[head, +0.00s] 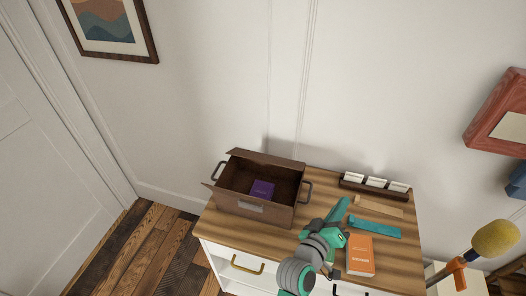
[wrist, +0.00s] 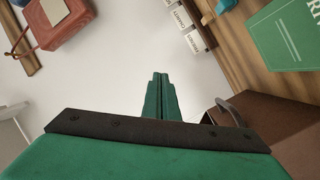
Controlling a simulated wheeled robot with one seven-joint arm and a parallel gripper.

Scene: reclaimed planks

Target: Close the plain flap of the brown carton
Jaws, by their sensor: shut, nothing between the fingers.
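The brown carton (head: 226,201) stands open on the dresser's left part, with a dark handle at each end. A plain brown flap (head: 266,158) stands raised along its back edge. A pale label (head: 250,208) shows at its front. A purple box or book (head: 262,189) lies inside. My green gripper (head: 343,207) is right of the carton, apart from it in the picture. In the wrist view my gripper (wrist: 158,78) is shut and empty, pointing toward the wall. Part of the carton (wrist: 285,125) and a handle (wrist: 231,109) show at lower right there.
An orange book (head: 360,255), a teal strip (head: 375,228) and a tan strip (head: 378,206) lie on the dresser's right. A dark holder with white cards (head: 374,187) stands at the back. A green book (wrist: 285,35) shows in the wrist view. The wall (head: 210,90) is close behind.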

